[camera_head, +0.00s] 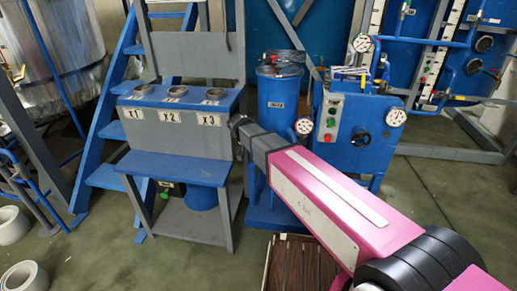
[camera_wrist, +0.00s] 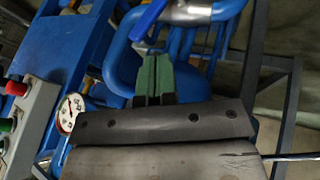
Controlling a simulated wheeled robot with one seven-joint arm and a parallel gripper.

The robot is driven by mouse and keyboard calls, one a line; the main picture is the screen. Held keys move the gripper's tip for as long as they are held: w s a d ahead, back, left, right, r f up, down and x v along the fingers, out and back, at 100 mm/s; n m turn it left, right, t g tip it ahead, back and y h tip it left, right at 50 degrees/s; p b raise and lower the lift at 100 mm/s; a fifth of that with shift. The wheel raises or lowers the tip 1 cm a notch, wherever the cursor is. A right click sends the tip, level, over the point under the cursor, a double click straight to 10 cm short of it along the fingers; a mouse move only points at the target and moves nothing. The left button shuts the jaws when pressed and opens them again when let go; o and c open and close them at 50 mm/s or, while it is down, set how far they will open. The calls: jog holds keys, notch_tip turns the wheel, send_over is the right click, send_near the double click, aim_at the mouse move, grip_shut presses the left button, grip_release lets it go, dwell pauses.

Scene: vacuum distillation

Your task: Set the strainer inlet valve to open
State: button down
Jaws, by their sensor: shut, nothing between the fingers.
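My gripper (camera_wrist: 153,78) shows its two green fingers shut together with nothing between them in the wrist view. Just beyond the fingertips is a blue bar (camera_wrist: 147,20), which may be a valve lever, beside a shiny metal pipe piece (camera_wrist: 192,12). I cannot tell whether the fingers touch it. In the head view the dark end of my arm (camera_head: 240,122) is in front of a blue cylindrical vessel (camera_head: 280,95) with a small label, perhaps the strainer. The inlet valve is not clearly seen in the head view; my arm covers the vessel's lower part.
A blue stand (camera_head: 180,97) with X1, X2 and X3 labels is at left. A blue cabinet (camera_head: 365,125) with buttons, a handwheel and gauges stands at right. A gauge (camera_wrist: 70,112) and a button box (camera_wrist: 28,125) are left of my gripper. Blue pipes surround the fingers.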

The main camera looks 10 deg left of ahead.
jog(key=x, duration=0.7)
jog(key=shift+f, duration=0.15)
jog(key=shift+d, duration=0.2)
jog(key=shift+d+y, duration=0.65)
jog(key=shift+y, duration=0.05)
jog(key=d+f+m+y, duration=0.1)
jog(key=d+f+y, duration=0.5)
jog(key=d+y, duration=0.1)
jog(key=shift+d+f+m+y, duration=0.15)
jog(key=shift+d+m+y, duration=0.2)
jog(key=shift+d, duration=0.5)
jog(key=shift+w, duration=0.1)
dwell(0.4)
